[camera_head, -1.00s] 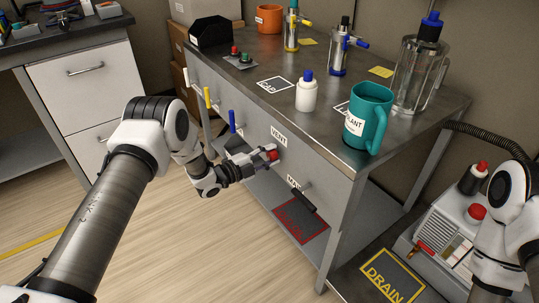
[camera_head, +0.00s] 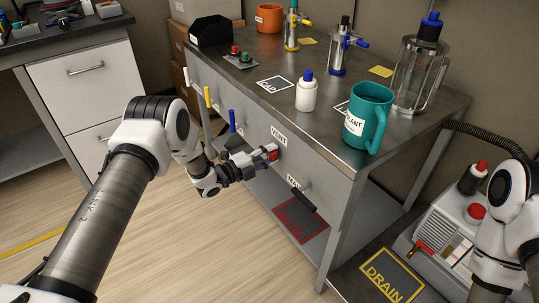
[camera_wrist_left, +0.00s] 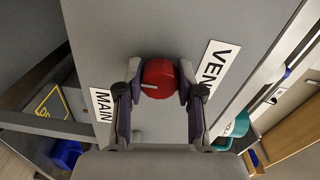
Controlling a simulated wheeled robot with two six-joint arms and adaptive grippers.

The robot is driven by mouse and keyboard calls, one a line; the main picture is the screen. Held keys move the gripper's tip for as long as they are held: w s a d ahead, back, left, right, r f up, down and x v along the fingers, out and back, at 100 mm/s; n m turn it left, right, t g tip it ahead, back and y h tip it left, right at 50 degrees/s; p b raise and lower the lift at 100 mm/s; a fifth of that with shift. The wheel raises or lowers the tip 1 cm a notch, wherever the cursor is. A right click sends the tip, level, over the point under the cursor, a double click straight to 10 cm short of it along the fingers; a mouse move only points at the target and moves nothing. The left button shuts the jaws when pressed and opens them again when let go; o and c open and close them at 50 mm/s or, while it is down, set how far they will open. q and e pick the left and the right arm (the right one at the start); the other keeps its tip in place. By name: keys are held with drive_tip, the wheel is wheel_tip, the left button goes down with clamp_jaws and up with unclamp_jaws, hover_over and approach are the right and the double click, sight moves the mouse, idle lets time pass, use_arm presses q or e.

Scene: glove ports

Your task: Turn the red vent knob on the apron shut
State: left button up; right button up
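The red vent knob (camera_head: 272,155) is on the grey apron of the bench, just below the VENT label (camera_head: 279,136). My left gripper (camera_head: 268,153) reaches it from the left. In the left wrist view the knob (camera_wrist_left: 159,78) sits between the two fingertips (camera_wrist_left: 160,82), which close on its sides with no clear gap. A pale pointer line on the knob's face points left in that view. The VENT label (camera_wrist_left: 214,72) is right of the knob and the MAIN label (camera_wrist_left: 102,104) is left. My right arm shows at the right edge; its gripper is out of view.
The black MAIN handle (camera_head: 302,200) is right of the knob, and blue (camera_head: 232,121) and yellow (camera_head: 208,97) handles are left. A teal mug (camera_head: 368,118) and a white bottle (camera_head: 306,92) stand on the bench top (camera_head: 250,75). A pump (camera_head: 455,235) is on the floor at right.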

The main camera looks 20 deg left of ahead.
use_arm(q)
drive_tip(key=o, duration=0.4)
drive_tip(key=v, duration=1.2)
drive_tip(key=shift+f, duration=0.15)
